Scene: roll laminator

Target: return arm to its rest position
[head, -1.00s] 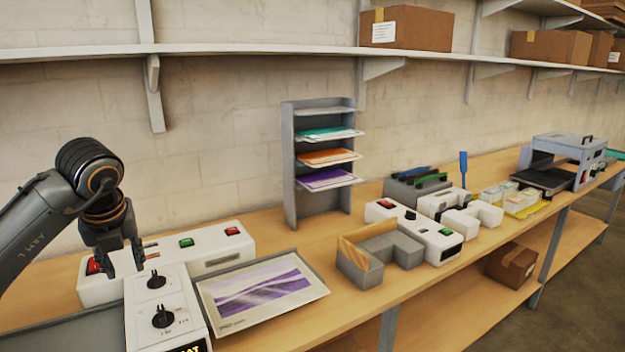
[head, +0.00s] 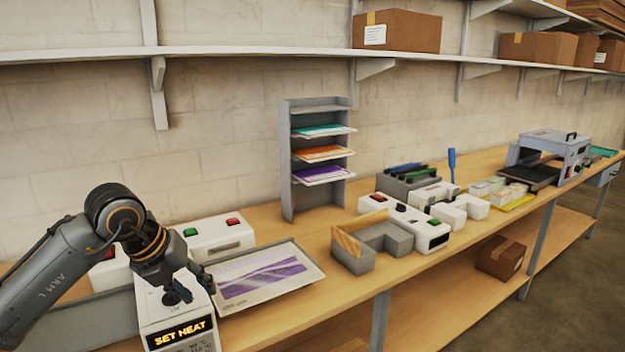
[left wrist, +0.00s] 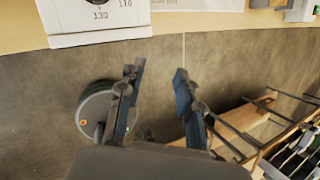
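My left arm comes in from the left in the head view, and its dark gripper (head: 190,292) hangs over the white control box (head: 165,318) whose display reads SET HEAT. In the left wrist view my left gripper (left wrist: 157,95) has its two fingers apart with nothing between them, and floor shows beyond them. The edge of the white box (left wrist: 95,20) with dial numbers shows at the top of that view. The gripper hides part of the box's top and its knobs in the head view. My right gripper is not in view.
A tray with a purple-patterned sheet (head: 262,280) lies right of the box. Behind stands a white unit with green and red buttons (head: 215,236). A grey sheet rack (head: 287,165), a grey corner holder (head: 357,262) and a laminator-like machine (head: 565,150) stand along the bench.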

